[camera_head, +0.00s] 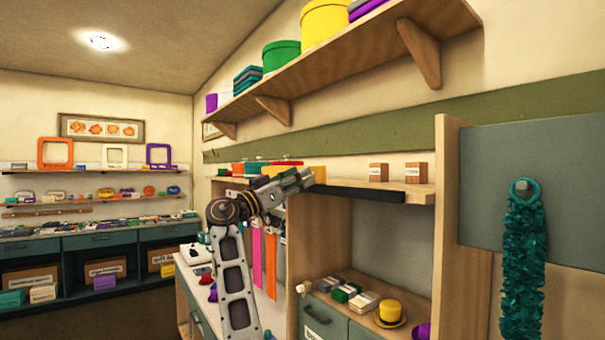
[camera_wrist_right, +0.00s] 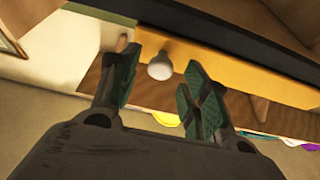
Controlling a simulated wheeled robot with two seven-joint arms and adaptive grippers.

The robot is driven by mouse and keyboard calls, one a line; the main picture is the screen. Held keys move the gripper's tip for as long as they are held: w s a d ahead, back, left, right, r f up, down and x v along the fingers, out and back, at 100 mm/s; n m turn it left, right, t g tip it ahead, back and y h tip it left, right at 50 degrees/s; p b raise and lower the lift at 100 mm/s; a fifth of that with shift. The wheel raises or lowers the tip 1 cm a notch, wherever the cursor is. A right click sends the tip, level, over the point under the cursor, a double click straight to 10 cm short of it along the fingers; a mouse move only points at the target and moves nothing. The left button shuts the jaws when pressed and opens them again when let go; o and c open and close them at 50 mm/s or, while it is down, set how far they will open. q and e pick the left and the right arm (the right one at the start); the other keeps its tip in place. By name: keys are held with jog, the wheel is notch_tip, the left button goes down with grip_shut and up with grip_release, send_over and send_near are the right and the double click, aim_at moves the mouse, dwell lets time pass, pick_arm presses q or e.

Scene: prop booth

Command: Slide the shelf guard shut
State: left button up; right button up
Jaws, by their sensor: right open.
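A long dark bar (camera_head: 365,190) runs along the front edge of the wooden shelf; it looks like the shelf guard, though I cannot be sure. In the right wrist view a dark bar (camera_wrist_right: 235,42) crosses the top, beside a yellow-orange face (camera_wrist_right: 215,65). A pale round knob (camera_wrist_right: 160,67) shows between and beyond my right fingertips, and I cannot tell what it is fixed to. My right gripper (camera_head: 308,178) is open at the left part of the shelf, with nothing seen between its fingers. My left gripper is in neither view.
Small brown boxes (camera_head: 379,173) stand on the shelf. A wooden upright (camera_head: 445,230) closes its right end, beside a grey panel and a teal garland (camera_head: 523,250). Below, a yellow hat (camera_head: 390,314) sits on a counter. Coloured strips (camera_head: 270,260) hang behind my right arm.

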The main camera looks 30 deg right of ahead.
jog(key=shift+x, duration=0.95)
grip_shut()
